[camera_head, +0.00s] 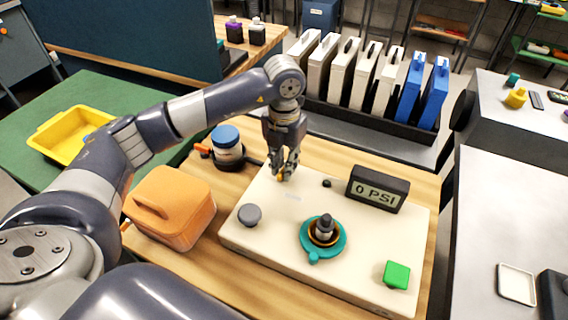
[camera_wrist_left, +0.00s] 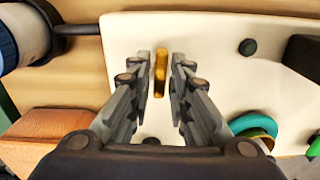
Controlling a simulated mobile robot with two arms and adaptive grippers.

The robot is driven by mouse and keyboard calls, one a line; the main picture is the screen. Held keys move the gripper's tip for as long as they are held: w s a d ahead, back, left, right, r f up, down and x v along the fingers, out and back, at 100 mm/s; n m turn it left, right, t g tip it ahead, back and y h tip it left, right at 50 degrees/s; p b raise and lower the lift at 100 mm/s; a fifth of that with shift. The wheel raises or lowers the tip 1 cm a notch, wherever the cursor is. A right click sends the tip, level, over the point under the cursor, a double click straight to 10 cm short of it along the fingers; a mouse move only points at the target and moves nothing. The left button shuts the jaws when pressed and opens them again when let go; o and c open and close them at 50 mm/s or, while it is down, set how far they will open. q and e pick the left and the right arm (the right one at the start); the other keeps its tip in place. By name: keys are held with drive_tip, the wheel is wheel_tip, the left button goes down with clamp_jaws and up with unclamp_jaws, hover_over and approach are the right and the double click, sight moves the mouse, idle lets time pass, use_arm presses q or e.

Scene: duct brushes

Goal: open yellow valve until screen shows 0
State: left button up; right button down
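The yellow valve handle (camera_wrist_left: 160,72) is a narrow bar on the cream panel (camera_head: 262,262). In the head view only a bit of it shows, under the fingers of my left gripper (camera_head: 284,172). In the left wrist view my left gripper (camera_wrist_left: 160,66) has one finger on each side of the handle, with a small gap visible on both sides. The fingers are open and point down at the panel. The handle runs lengthwise between them. My right gripper is not in view.
On the panel are a grey knob (camera_head: 249,215), a teal ring with a dark fitting (camera_head: 324,235), a green block (camera_head: 397,275) and a small black knob (camera_head: 327,183). An orange case (camera_head: 170,207) and a blue-lidded jar (camera_head: 227,146) stand left of it.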

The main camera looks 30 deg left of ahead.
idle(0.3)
use_arm(q)
wheel_tip(320, 180, up, 12)
idle(0.5)
idle(0.3)
